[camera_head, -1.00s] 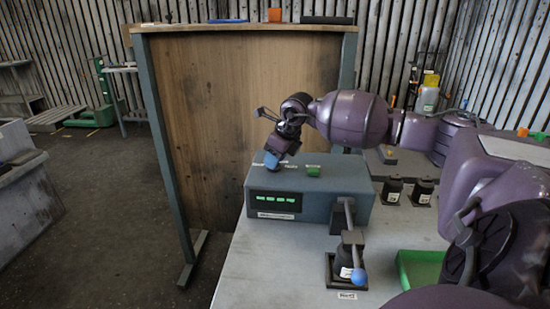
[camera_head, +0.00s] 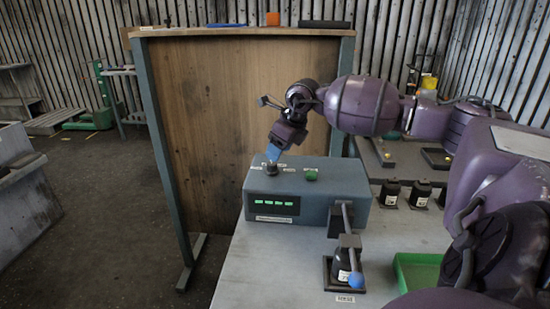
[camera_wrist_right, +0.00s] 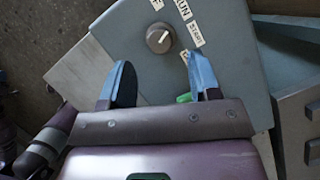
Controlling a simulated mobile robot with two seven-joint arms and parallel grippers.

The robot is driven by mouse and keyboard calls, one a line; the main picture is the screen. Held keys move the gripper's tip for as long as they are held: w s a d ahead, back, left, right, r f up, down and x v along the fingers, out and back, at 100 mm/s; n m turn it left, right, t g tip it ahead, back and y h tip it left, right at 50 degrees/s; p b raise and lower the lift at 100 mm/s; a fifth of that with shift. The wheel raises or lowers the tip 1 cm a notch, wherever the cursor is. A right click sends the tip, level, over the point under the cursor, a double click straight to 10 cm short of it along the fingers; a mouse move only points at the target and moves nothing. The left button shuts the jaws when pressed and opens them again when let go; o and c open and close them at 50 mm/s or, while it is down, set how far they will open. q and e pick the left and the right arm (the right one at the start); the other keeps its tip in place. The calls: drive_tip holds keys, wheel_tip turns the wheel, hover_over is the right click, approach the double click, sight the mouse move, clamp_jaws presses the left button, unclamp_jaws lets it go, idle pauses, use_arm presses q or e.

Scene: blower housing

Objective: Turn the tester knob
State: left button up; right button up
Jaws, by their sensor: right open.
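The tester is a blue-grey box (camera_head: 325,207) on the table, with a lit green display on its front. Its round dark knob (camera_head: 271,168) sits on the top at the left. In the right wrist view the knob (camera_wrist_right: 160,40) shows a pale pointer line, beside a "RUN" label. My right gripper (camera_head: 273,154) points down just above the knob. In its wrist view the blue fingers of the gripper (camera_wrist_right: 158,72) are apart and empty, with the knob ahead of the gap between them. Contact with the knob is not seen. My left gripper is out of view.
A green button (camera_head: 311,175) is on the tester top, right of the knob. A lever fixture with a blue ball (camera_head: 356,279) stands in front of the box. A green tray (camera_head: 418,272) and several black parts (camera_head: 390,193) are to the right. A wooden panel (camera_head: 240,110) rises behind.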

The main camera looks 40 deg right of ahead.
drive_tip(key=v, duration=0.6)
drive_tip(key=shift+f, duration=0.1)
idle(0.4)
